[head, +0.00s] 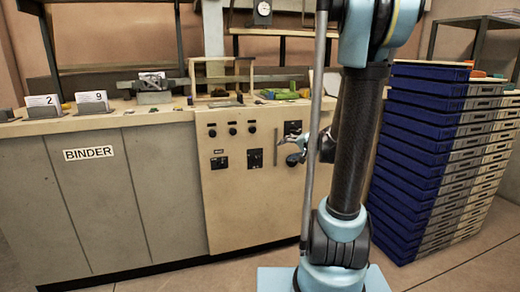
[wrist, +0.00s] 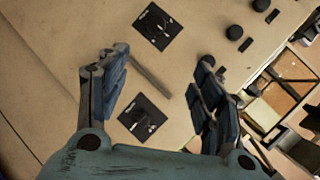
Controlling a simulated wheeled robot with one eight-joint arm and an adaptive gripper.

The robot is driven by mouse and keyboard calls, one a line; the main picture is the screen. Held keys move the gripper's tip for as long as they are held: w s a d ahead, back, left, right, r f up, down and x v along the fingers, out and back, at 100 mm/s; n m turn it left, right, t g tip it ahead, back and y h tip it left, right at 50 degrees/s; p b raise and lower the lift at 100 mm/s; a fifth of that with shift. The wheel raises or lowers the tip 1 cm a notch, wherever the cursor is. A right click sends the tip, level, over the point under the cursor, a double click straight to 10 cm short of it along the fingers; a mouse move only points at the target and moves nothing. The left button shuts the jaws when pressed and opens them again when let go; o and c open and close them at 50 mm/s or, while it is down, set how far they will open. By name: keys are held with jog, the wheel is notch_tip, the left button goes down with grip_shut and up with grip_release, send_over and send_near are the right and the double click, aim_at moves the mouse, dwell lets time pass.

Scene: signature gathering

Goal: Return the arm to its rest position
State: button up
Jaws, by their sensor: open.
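My gripper (wrist: 158,82) shows from above its base in the wrist view, with its two fingers spread wide apart and nothing between them. In the head view my gripper (head: 292,150) is small and partly hidden behind my own arm. It is in front of the binder's cream control panel (head: 235,185). In the wrist view the panel (wrist: 60,50) fills most of the background, tilted. I cannot tell how far the fingers are from it.
The grey binder cabinet (head: 95,210) runs along the left, with numbered trays (head: 92,103) on top. Blue and grey stacked crates (head: 425,150) stand right of my arm. Black dial plates (wrist: 158,26) and round knobs (wrist: 234,32) sit on the panel. Floor is clear in front.

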jog(key=s+f+n+g+h, duration=0.1)
jog(key=s+f+n+g, duration=0.1)
jog(key=s, duration=0.6)
jog(key=s+f+n+g+h, duration=0.2)
jog(key=s+f, duration=0.1)
jog(key=s, duration=0.5)
jog(key=s+d+f+n+g+h, duration=0.1)
jog(key=s+d+f+g+h, duration=0.1)
jog(key=s, duration=0.6)
jog(key=s+d+f+n+g+h, duration=0.1)
jog(key=s+d+f+g+h, duration=0.1)
jog(key=s+d, duration=0.2)
jog(key=s, duration=0.3)
jog(key=shift+s+d+f+n, duration=0.25)
jog(key=shift+s+f+n, duration=0.05)
jog(key=shift+s+f, duration=0.1)
jog(key=shift+w+f, duration=0.2)
jog(key=shift+w, duration=0.3)
